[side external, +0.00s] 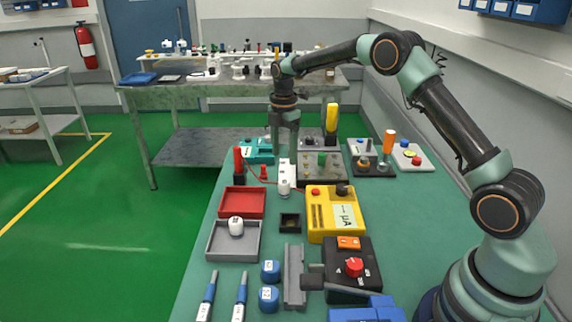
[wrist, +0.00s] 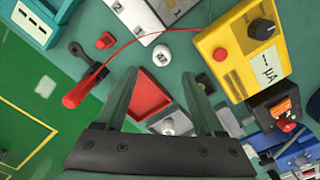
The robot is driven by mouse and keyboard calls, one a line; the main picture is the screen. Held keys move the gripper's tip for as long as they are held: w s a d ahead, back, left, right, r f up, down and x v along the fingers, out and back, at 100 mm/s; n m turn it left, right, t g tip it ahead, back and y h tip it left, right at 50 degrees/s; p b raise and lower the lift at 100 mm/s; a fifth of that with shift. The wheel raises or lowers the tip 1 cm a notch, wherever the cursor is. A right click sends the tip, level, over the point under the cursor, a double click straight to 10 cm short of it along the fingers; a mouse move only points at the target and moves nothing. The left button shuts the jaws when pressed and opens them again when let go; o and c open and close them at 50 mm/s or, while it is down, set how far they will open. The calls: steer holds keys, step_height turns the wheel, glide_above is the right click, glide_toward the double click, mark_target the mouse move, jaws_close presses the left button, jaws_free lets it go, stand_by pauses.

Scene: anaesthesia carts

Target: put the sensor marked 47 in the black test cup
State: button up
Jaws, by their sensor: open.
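A small white sensor (side external: 284,187) stands on the green bench in front of a white block; it also shows in the wrist view (wrist: 162,55), just beyond the fingertips. Another white sensor (side external: 236,226) sits in the grey tray (side external: 214,257). Two blue labelled pieces (side external: 270,270) (side external: 268,299) stand nearer the front. I cannot read 47 on any of them. The small black square cup (side external: 290,222) stands between the grey tray and the yellow meter, and no contents can be made out. My gripper (side external: 285,158) points down, open and empty, above the bench behind the first sensor.
A red tray (side external: 242,203) adjoins the grey one. A red-handled probe (side external: 239,162) trails a red wire across the bench. Several devices stand behind. The bench's left edge is close to the trays.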

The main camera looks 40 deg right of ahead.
steer(key=s+a+r+m+t, duration=0.35)
steer(key=s+r+m, duration=0.5)
steer(key=r, duration=0.55)
steer(key=s+a+m+t, duration=0.1)
steer(key=s+m, duration=0.3)
steer(key=s, duration=0.4)
steer(key=s+a+m+t, duration=0.1)
steer(key=s+m, duration=0.3)
steer(key=s, duration=0.4)
steer(key=shift+a+m, duration=0.35)
steer(key=shift+a, duration=0.5)
steer(key=shift+o, duration=0.5)
steer(key=shift+s+f+m, duration=0.3)
steer(key=shift+s+m, duration=0.05)
steer(key=shift+m, duration=0.05)
